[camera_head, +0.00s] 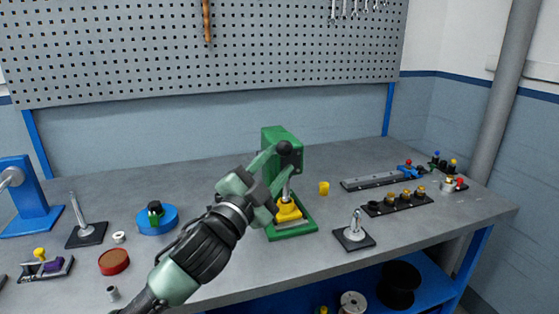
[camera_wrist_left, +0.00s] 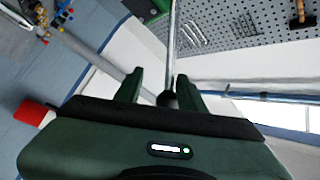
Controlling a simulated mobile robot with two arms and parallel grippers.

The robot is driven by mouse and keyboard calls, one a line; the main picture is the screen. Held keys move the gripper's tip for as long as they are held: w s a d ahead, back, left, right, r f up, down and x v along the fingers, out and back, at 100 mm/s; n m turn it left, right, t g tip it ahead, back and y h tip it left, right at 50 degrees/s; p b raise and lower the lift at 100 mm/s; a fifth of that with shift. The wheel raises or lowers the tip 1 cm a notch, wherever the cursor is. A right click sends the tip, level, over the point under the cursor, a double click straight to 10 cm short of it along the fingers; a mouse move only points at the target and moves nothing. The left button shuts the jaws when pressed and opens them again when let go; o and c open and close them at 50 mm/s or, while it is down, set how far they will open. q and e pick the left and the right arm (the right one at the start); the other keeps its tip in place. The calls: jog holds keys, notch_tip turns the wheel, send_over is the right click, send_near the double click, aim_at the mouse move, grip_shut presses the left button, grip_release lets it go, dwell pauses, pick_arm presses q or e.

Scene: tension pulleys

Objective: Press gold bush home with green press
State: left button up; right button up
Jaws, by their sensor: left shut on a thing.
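The green press (camera_head: 283,140) stands mid-bench, with a metal ram above a yellow piece (camera_head: 288,210) on its green base. I cannot tell a separate gold bush from that yellow piece. A small yellow cup-shaped part (camera_head: 324,188) stands to the right of the press. My left gripper (camera_head: 271,172) is at the front left of the press, shut on its lever. In the left wrist view, the lever's thin rod (camera_wrist_left: 173,45) and dark knob (camera_wrist_left: 167,99) show between the fingers (camera_wrist_left: 160,88). My right gripper is not in view.
A blue round fixture (camera_head: 157,222), a red round dish (camera_head: 114,262) and a post on a black plate (camera_head: 85,232) lie left. A short post stand (camera_head: 354,235) and a black rack (camera_head: 398,203) with several parts stand right. The bench front edge is near.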

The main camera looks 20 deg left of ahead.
pick_arm(q)
jog(key=v, duration=0.3)
jog(key=shift+s+r, duration=0.1)
jog(key=shift+s, duration=0.25)
dwell(0.4)
jog(key=b+v, duration=0.2)
jog(key=v, duration=0.5)
jog(key=shift+s+a, duration=0.15)
jog(key=shift+s, duration=0.2)
